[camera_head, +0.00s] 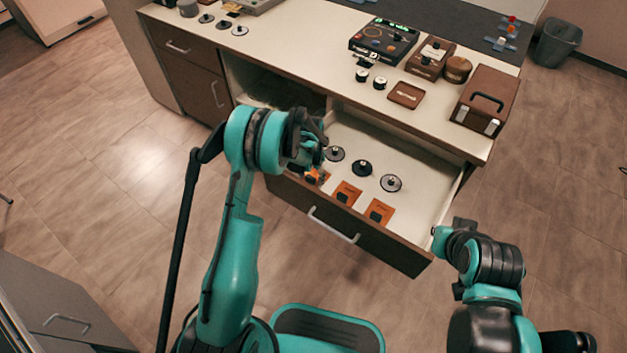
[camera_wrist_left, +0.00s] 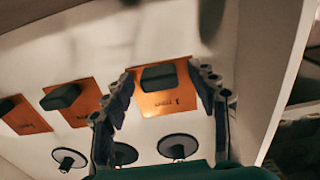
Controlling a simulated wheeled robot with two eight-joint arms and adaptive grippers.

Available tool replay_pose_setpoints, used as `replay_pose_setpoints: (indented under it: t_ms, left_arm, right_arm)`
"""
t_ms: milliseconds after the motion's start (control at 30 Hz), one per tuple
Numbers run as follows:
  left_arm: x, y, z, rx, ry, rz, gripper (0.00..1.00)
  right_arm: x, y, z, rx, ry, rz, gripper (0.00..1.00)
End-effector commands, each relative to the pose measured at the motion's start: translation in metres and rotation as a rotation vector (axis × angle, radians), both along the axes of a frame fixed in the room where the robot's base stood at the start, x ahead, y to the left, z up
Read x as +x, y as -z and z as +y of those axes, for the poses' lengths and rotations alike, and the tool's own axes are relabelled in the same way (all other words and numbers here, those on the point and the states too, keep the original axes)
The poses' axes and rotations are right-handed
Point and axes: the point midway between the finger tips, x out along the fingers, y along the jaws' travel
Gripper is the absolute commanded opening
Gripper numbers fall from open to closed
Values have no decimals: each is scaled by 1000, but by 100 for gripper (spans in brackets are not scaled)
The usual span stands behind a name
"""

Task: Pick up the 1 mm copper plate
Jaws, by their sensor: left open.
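The copper plate (camera_wrist_left: 165,103) with a dark block handle and a marking that seems to read 1 mm lies flat on the drawer floor in the left wrist view. My left gripper (camera_wrist_left: 160,97) is open, with one finger on each side of this plate; I cannot tell whether they touch it. In the head view my left gripper (camera_head: 314,157) is over the left end of the open drawer and partly hides the leftmost copper plate (camera_head: 318,176). My right arm shows at the lower right, but I cannot make out its gripper.
Two more copper plates (camera_head: 347,193) (camera_head: 380,211) lie to the right in the drawer (camera_head: 430,180). Three round dark discs (camera_head: 362,168) sit behind them. The drawer wall (camera_wrist_left: 272,80) stands close beside the left gripper. The counter above holds boxes and instruments.

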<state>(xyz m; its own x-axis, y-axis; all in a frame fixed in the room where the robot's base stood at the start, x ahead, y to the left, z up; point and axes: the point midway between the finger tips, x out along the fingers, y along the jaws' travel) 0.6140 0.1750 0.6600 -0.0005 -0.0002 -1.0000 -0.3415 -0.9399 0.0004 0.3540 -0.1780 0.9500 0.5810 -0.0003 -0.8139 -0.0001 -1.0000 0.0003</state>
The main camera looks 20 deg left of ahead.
Motion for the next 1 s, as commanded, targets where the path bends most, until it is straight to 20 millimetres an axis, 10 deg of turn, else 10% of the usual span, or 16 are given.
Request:
replay_pose_setpoints:
  t_ms: [100, 300, 733, 1000]
  left_arm:
    - [0, -2, 0, 0, 0, 0, 59]
    - [0, -2, 0, 0, 0, 0, 6]
    - [0, -8, 0, 0, 0, 0, 4]
    - [0, -50, -2, 0, 1, 0, 4]
  right_arm:
    - [0, -1, 0, 0, 0, 0, 0]
    - [0, -1, 0, 0, 0, 0, 0]
    - [0, -5, 0, 0, 0, 0, 0]
    - [0, -27, 0, 0, 0, 0, 0]
